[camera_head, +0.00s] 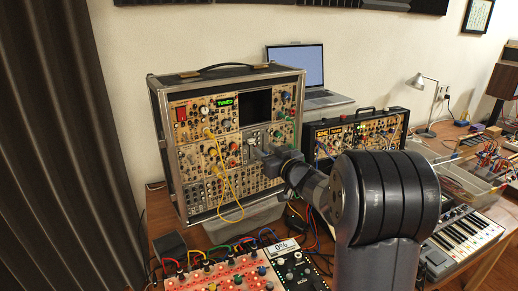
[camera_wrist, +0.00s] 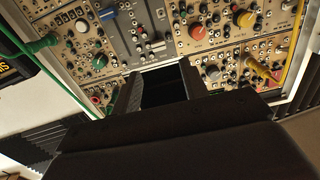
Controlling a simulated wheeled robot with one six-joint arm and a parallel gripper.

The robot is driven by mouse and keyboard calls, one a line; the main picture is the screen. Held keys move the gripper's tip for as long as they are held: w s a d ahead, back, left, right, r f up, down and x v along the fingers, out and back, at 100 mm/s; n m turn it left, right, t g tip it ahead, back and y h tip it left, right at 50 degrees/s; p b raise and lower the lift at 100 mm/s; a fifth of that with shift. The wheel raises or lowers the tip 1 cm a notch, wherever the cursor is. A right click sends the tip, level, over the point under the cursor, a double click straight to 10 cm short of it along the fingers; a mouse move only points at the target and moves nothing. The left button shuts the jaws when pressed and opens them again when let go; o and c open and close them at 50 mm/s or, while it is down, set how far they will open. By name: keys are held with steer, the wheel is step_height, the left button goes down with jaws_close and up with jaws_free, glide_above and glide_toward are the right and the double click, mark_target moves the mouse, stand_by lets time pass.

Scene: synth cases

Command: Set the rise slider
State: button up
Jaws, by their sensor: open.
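A grey slider module (camera_wrist: 128,38) with upright slots and small caps shows at the top middle of the wrist view. It sits in the rack case (camera_head: 153,130), left of centre in the head view. Its labels are too small to read, so I cannot tell which slider is the rise slider. My gripper (camera_head: 268,157) is in front of the rack's right half and covers part of the panel. In the wrist view my gripper (camera_wrist: 160,84) is open, its fingers pointing at the module's edge. I see nothing between the fingers; whether they touch the panel is unclear.
Yellow cables (camera_head: 221,165) hang on the rack's left half. A green cable (camera_wrist: 35,45) runs beside the panel in the wrist view. A second synth case (camera_head: 357,133), a laptop (camera_head: 296,66) and a red patch panel (camera_head: 216,279) stand nearby. A green display (camera_head: 224,101) reads "TUNED".

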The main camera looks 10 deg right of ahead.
mark_target(252, 143)
steer(key=v, duration=0.3)
steer(key=shift+s+d, duration=0.1)
steer(key=shift+s, duration=0.3)
steer(key=p+x, duration=0.1)
steer(key=x, duration=0.9)
steer(key=shift+w+p, duration=0.35)
steer(key=shift+p, duration=0.05)
steer(key=shift+w+f+b, duration=0.2)
steer(key=shift+f+b, duration=0.3)
steer(key=shift+f, duration=0.05)
steer(key=shift+s+f+b, duration=0.1)
steer(key=shift+f+b, duration=0.3)
